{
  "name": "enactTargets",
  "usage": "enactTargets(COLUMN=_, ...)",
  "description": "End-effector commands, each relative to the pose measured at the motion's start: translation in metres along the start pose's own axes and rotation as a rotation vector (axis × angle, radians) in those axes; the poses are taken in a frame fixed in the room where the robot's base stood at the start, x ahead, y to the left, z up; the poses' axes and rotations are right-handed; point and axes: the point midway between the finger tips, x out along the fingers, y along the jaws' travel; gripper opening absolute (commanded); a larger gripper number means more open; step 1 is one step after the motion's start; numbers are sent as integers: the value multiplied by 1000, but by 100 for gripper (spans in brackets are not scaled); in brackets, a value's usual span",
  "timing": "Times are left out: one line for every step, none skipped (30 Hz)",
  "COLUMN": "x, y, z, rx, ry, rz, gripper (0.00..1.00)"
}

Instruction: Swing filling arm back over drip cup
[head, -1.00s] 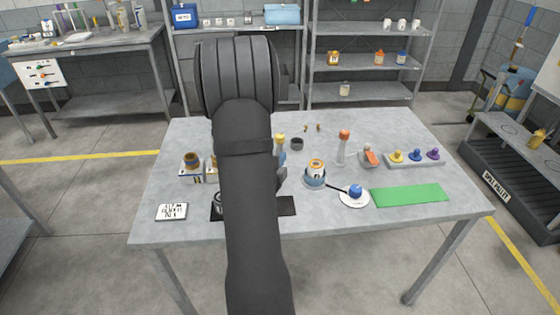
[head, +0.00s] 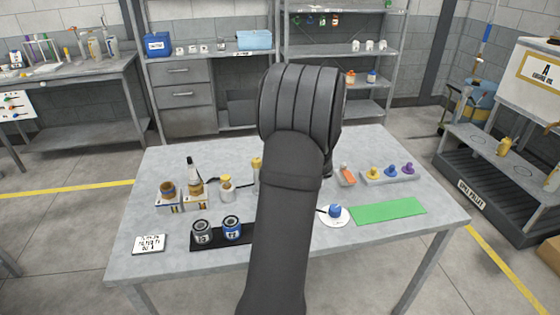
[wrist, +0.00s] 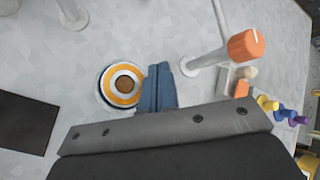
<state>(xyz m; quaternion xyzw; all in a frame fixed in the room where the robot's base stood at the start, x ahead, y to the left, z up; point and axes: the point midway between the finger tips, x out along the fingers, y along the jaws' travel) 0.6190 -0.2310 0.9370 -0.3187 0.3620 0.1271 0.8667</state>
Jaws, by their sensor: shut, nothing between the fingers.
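My gripper (wrist: 160,72) shows in the wrist view as blue fingers, shut and empty. They are just right of a round cup with an orange and white ring and a brown middle (wrist: 122,86); I cannot tell whether they touch it. A white post with an orange cap (wrist: 246,46) stands to their right. Part of a pale post (wrist: 70,12) shows at the upper left. In the head view my arm hides the gripper, the ringed cup and the orange-capped post. I cannot make out for certain which part is the filling arm or where the drip cup is.
On the table, a white dish (head: 342,219) holds a blue piece (head: 335,209) beside a green mat (head: 388,210). Coloured knobs (head: 391,172) stand at the right. Two round cans (head: 232,227) sit on a black mat at the left; bottles and jars (head: 194,185) stand behind.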

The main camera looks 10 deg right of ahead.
Motion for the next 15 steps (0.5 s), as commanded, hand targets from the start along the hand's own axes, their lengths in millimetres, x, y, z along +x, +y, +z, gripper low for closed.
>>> enactTargets(x=4, y=-3, z=-2, rx=29, ry=-38, rz=34, gripper=0)
enactTargets(x=5, y=-4, z=-2, rx=45, ry=-63, rz=57, gripper=0)
enactTargets(x=7, y=-6, z=-1, rx=67, ry=-98, rz=85, gripper=0)
enactTargets(x=8, y=-7, z=-1, rx=83, ry=-125, rz=107, gripper=0)
enactTargets(x=8, y=-8, z=0, rx=98, ry=-154, rz=129, gripper=0)
enactTargets(x=9, y=-10, z=0, rx=119, ry=-192, rz=160, gripper=0)
enactTargets(x=8, y=-12, z=0, rx=135, ry=-225, rz=183, gripper=0)
enactTargets(x=8, y=-15, z=0, rx=153, ry=-257, rz=206, gripper=0)
enactTargets(x=6, y=-18, z=0, rx=174, ry=-302, rz=238, gripper=0)
enactTargets(x=4, y=-20, z=0, rx=189, ry=-334, rz=262, gripper=0)
enactTargets(x=3, y=-22, z=0, rx=202, ry=-367, rz=285, gripper=0)
enactTargets(x=0, y=-25, z=-1, rx=219, ry=-409, rz=313, gripper=0)
enactTargets(x=-2, y=-26, z=-2, rx=230, ry=-438, rz=334, gripper=0)
enactTargets(x=-5, y=-28, z=-2, rx=240, ry=-464, rz=352, gripper=0)
enactTargets(x=-8, y=-30, z=-3, rx=251, ry=-495, rz=374, gripper=0)
